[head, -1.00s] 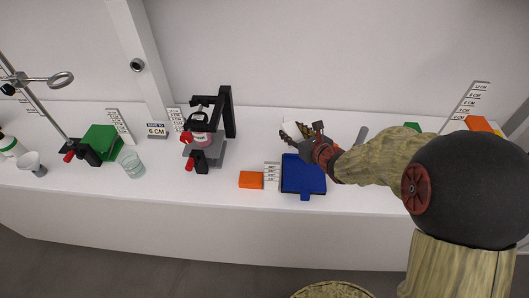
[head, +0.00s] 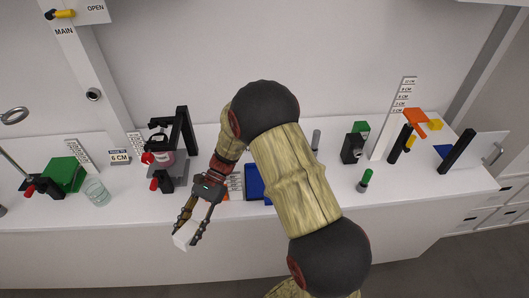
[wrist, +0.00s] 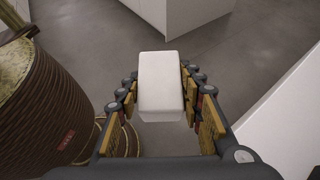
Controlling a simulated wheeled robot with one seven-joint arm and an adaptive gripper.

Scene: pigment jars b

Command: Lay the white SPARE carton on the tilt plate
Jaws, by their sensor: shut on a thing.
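My gripper (head: 189,229) is shut on a white carton (head: 184,239), which hangs in front of the bench's front edge, out over the floor. In the wrist view the carton (wrist: 161,82) sits between the two fingers of my gripper (wrist: 163,95), its long side pointing away from the palm. No lettering shows on its visible faces. A blue plate (head: 254,183) lies on the bench to the right of my gripper, partly hidden by my arm. I cannot tell for sure whether it is the tilt plate.
A glass beaker (head: 96,192) and green block (head: 64,173) are further left. A green-capped tube (head: 366,179), black block (head: 352,149) and upright scale (head: 398,118) stand right. Floor space is free in front.

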